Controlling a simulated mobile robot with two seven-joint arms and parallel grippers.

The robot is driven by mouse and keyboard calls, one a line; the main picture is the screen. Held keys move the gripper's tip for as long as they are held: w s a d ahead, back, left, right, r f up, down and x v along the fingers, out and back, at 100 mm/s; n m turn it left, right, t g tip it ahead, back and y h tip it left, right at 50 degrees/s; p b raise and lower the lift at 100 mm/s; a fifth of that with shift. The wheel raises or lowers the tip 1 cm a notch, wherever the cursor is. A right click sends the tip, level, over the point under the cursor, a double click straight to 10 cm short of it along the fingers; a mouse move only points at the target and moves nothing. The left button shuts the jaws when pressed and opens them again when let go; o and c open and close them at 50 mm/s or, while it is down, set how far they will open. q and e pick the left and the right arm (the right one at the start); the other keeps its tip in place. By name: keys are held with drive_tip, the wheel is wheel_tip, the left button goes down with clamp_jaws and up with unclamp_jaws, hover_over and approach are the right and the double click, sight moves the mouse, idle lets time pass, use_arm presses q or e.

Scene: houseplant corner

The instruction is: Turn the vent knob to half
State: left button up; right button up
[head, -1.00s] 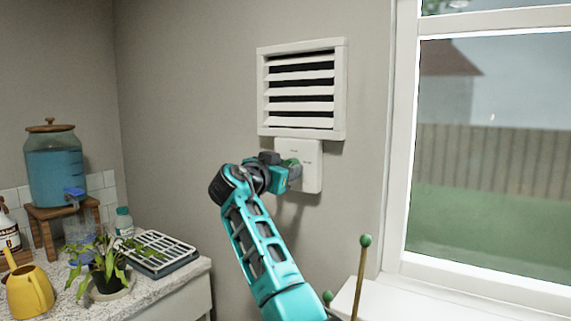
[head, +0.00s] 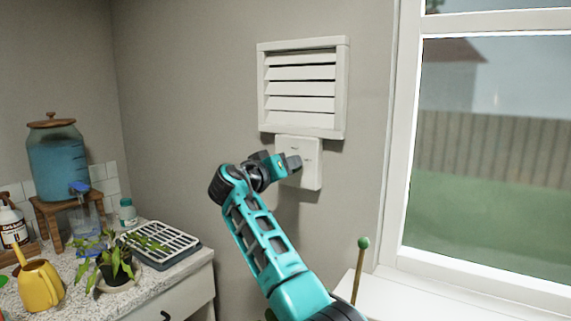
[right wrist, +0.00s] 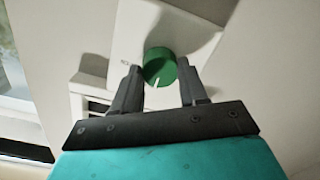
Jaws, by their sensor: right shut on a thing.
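The vent (head: 303,88) is a white louvred frame on the wall in the head view, its slats nearly closed. Below it is a white control box (head: 311,178) with small, unreadable marks. The green vent knob (right wrist: 159,62) is on this box in the right wrist view, its white pointer line towards the picture's bottom. My right gripper (head: 291,163) is at the box and hides the knob in the head view. In the right wrist view its dark fingers stand on both sides of the knob, and it is shut on it. My left gripper is not in view.
A window (head: 490,150) is to the right, with a green-tipped stake (head: 361,270) in front of its sill. A counter at left holds a water dispenser (head: 58,160), a potted plant (head: 116,262), a yellow watering can (head: 40,286) and a slatted tray (head: 163,243).

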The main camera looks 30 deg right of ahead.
drive_tip(key=shift+f, duration=0.1)
idle(0.4)
drive_tip(key=o, duration=0.7)
drive_tip(key=shift+c, duration=0.2)
drive_tip(key=o, duration=0.4)
drive_tip(key=shift+a, duration=0.1)
drive_tip(key=b+v, duration=0.2)
drive_tip(key=v, duration=1)
drive_tip(key=shift+s+a, duration=0.25)
drive_tip(key=shift+a, duration=0.05)
